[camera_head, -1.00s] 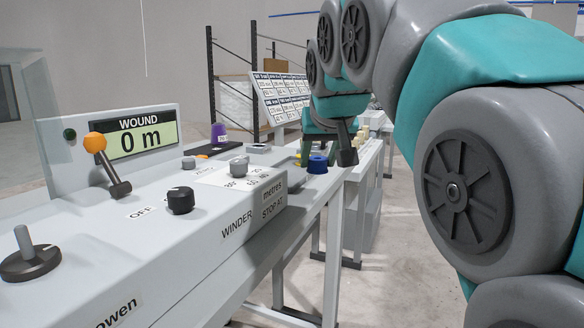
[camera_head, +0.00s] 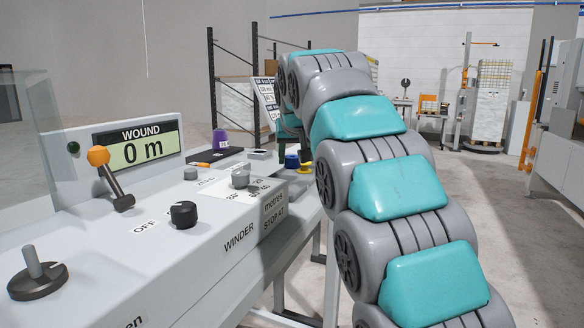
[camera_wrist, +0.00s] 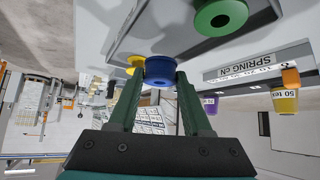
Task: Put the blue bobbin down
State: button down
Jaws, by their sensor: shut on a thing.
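The blue bobbin (camera_wrist: 160,71) is between the two green fingertips of my gripper (camera_wrist: 159,82) in the wrist view, and the fingers are shut on it. In the head view the blue bobbin (camera_head: 291,162) shows at the far right end of the winder bench, partly behind my arm. My gripper (camera_head: 297,150) is mostly hidden by my arm there. The bobbin is at or just above the pale bench top; I cannot tell whether it touches.
A yellow piece (camera_wrist: 136,64) is right beside the blue bobbin. A green bobbin (camera_wrist: 220,16) and a purple cone (camera_head: 220,143) are nearby. The winder panel (camera_head: 214,232) has an orange-knobbed lever (camera_head: 98,156) and dials. Open floor lies right of the bench.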

aim_at(293, 165)
jog(key=shift+w+a+r, duration=0.1)
jog(key=shift+w+a, duration=0.05)
jog(key=shift+w, duration=0.15)
jog(key=shift+f, duration=1.8)
jog(key=shift+f, duration=0.15)
jog(key=shift+c, duration=1.7)
grip_release()
